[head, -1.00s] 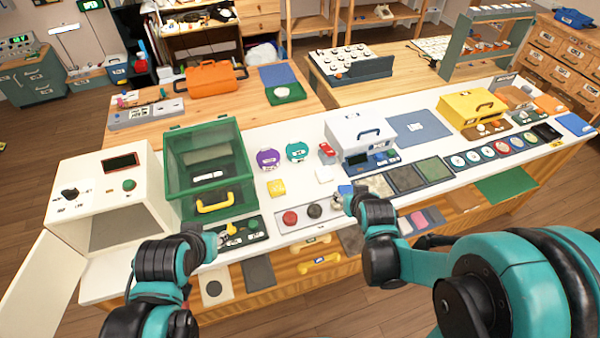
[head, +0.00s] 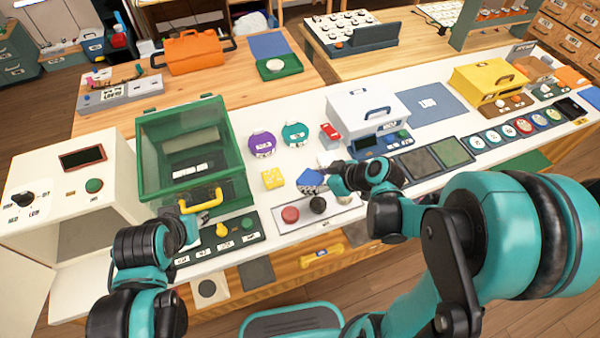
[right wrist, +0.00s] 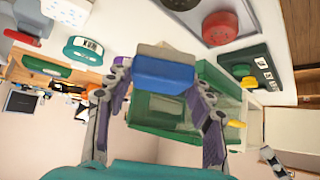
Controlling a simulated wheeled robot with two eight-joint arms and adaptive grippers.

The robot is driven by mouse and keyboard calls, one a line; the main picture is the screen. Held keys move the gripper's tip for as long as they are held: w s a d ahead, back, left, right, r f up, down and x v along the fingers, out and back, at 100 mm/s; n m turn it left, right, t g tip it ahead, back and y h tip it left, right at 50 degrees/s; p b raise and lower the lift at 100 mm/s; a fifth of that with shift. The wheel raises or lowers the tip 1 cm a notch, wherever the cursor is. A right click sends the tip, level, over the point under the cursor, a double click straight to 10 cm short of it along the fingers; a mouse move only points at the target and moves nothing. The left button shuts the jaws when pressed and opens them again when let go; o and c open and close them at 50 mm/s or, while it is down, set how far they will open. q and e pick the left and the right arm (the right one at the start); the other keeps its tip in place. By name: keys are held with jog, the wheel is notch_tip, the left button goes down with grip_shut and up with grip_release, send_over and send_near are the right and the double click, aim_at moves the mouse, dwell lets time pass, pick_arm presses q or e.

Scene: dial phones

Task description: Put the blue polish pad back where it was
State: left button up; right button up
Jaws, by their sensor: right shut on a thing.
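The blue polish pad (head: 311,178) is a small blue block with a pale layer, seen tilted in the head view. My right gripper (head: 328,183) is shut on it and holds it near the yellow block, by the grey panel. In the right wrist view, the pad (right wrist: 163,74) sits between the two fingers of the gripper (right wrist: 162,82). My left gripper (head: 188,222) is low in front of the green box, near its yellow handle. Its fingers are too small and covered to tell open from shut.
A grey panel (head: 345,212) with a red button and dark knob lies below the pad. A yellow block (head: 273,179), purple disc (head: 262,143) and teal disc (head: 295,134) stand close by. The green box (head: 160,195) is left; the white case (head: 352,112) is behind right.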

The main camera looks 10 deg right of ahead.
jog(key=shift+s+a+r+n+g+y, duration=0.1)
jog(key=shift+a+r+n+g+y, duration=0.2)
jog(key=shift+r+n, duration=0.2)
jog(key=shift+s+a+r+n+g+y, duration=0.1)
jog(key=shift+a+r+n+g+y, duration=0.2)
jog(key=shift+n, duration=0.3)
jog(key=w+f+b, duration=0.1)
jog(key=w+f, duration=0.1)
jog(key=w, duration=0.1)
jog(key=w+f+b, duration=0.2)
jog(key=w, duration=0.2)
jog(key=w+f+b, duration=0.1)
jog(key=w+f, duration=0.1)
jog(key=w, duration=0.2)
jog(key=shift+w+d+f, duration=0.25)
jog(key=shift+d+f, duration=0.1)
jog(key=shift+f+b, duration=1.2)
jog(key=shift+f, duration=0.75)
jog(key=shift+f, duration=0.15)
jog(key=o, duration=1.2)
jog(key=shift+c, duration=0.2)
